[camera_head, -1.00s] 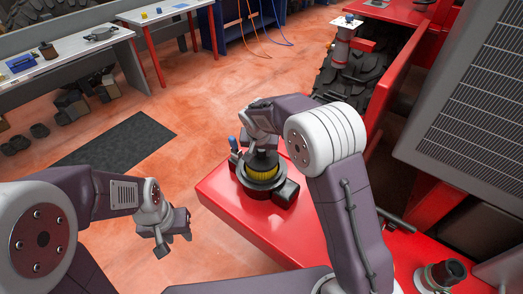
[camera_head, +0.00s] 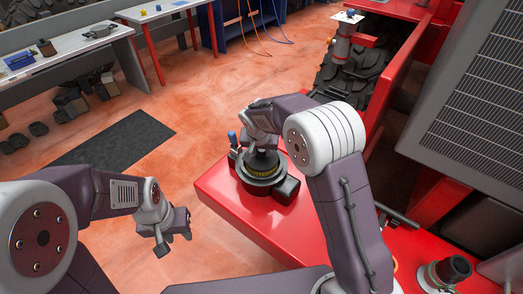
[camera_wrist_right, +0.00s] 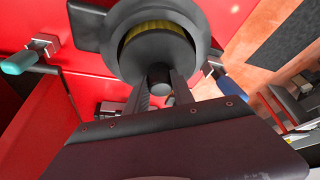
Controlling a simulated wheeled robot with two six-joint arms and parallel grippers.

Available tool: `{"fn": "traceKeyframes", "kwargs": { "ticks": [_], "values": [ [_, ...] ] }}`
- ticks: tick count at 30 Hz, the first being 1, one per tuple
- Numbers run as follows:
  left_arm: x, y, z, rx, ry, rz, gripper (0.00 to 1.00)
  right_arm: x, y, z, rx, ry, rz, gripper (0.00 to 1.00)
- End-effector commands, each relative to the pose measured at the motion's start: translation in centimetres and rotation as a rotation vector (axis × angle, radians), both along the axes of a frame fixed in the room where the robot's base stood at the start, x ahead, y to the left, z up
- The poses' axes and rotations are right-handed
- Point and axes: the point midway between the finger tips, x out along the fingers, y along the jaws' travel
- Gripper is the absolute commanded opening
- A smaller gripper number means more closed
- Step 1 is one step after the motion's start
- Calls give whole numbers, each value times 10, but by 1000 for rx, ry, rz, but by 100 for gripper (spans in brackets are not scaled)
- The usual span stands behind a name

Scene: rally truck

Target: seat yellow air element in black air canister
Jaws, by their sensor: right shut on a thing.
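The black air canister (camera_head: 284,190) stands on the red surface in the middle of the head view. The yellow air element (camera_head: 262,174) sits mostly down inside it, with only a thin yellow band showing under its black top. In the right wrist view the yellow element (camera_wrist_right: 152,30) shows as an arc inside the canister's black rim (camera_wrist_right: 205,42). My right gripper (camera_wrist_right: 160,85) is shut on the knob of the element's black top. My left gripper (camera_head: 162,238) hangs over the floor at left, away from the canister; its fingers are too small to judge.
A black cylindrical part (camera_head: 445,270) sits at lower right. Workbenches stand at the back left.

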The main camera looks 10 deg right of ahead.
Motion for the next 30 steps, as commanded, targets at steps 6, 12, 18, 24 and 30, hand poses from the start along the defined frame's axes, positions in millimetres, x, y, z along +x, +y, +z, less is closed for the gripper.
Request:
{"fn": "traceKeyframes", "kwargs": {
  "ticks": [6, 12, 18, 24, 30],
  "values": [
    [0, 0, -6, 0, 0, 0, 36, 0, 0, -6, 1, -1, 0, 0],
    [0, 0, -10, 0, 0, 0, 36, 0, 0, -11, 1, -1, 0, 0],
    [0, 0, -15, 0, 0, 0, 36, 0, 0, -16, 1, -1, 0, 0],
    [0, 0, -19, 0, 0, 0, 36, 0, 0, -21, 1, -1, 0, 0],
    [0, 0, -19, 0, 0, 0, 36, 0, 0, -21, 1, -1, 0, 55]
  ]
}}
